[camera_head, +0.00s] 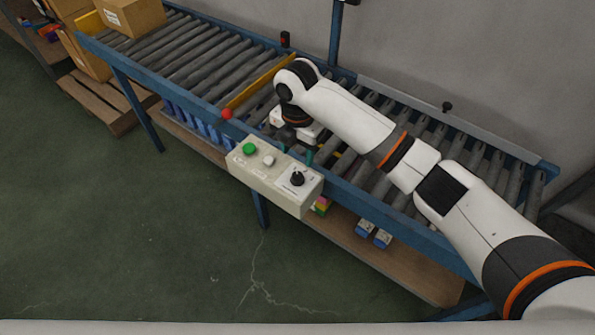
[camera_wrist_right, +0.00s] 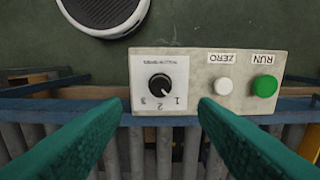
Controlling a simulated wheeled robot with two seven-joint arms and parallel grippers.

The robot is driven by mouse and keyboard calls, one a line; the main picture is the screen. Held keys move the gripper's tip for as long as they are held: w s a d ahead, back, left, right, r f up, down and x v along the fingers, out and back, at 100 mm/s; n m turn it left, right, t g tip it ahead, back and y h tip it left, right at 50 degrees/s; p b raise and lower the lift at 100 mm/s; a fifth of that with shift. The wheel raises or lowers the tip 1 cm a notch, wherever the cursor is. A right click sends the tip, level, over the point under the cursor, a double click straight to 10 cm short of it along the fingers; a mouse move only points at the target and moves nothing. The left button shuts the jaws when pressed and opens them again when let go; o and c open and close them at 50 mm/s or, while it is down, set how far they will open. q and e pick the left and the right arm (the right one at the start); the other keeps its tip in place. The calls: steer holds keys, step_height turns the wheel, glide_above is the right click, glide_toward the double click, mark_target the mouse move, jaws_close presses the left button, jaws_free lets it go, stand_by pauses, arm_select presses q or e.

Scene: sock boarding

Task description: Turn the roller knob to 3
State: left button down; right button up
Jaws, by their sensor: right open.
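The roller knob (camera_head: 297,179) is a round black dial on a white plate at the right end of the beige control box (camera_head: 262,182). In the right wrist view the knob (camera_wrist_right: 160,84) appears upside down, with 1, 2 and 3 printed around it. Its pale pointer mark is small and seems to lie toward the 1. My right gripper (camera_wrist_right: 161,103) is open and empty, its green fingers on either side of the knob's line and apart from it. In the head view it hangs over the conveyor edge beside the box. My left gripper is out of view.
A green RUN button (camera_wrist_right: 264,86) and a white ZERO button (camera_wrist_right: 223,86) share the box. The roller conveyor (camera_head: 190,55) runs behind it, with a red ball-topped part (camera_head: 226,114) at its edge. A cardboard box (camera_head: 130,15) sits at the far left. Open floor lies in front.

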mark_target(297, 175)
step_height(297, 175, down, 9)
steer(key=shift+f, duration=0.1)
stand_by(0.3)
steer(key=c, duration=1)
steer(key=shift+o, duration=0.2)
steer(key=shift+r+m+p, duration=0.25)
steer(key=shift+m+p, duration=0.35)
steer(key=shift+p, duration=0.05)
steer(key=shift+m+p, duration=1.1)
steer(key=m+p, duration=0.3)
steer(key=m, duration=0.1)
steer(key=shift+m, duration=0.3)
steer(key=m+p, duration=0.3)
steer(key=m, duration=0.2)
steer(key=shift+f+m+p, duration=0.1)
steer(key=shift+m+p, duration=0.7)
steer(key=shift+m, duration=1.6)
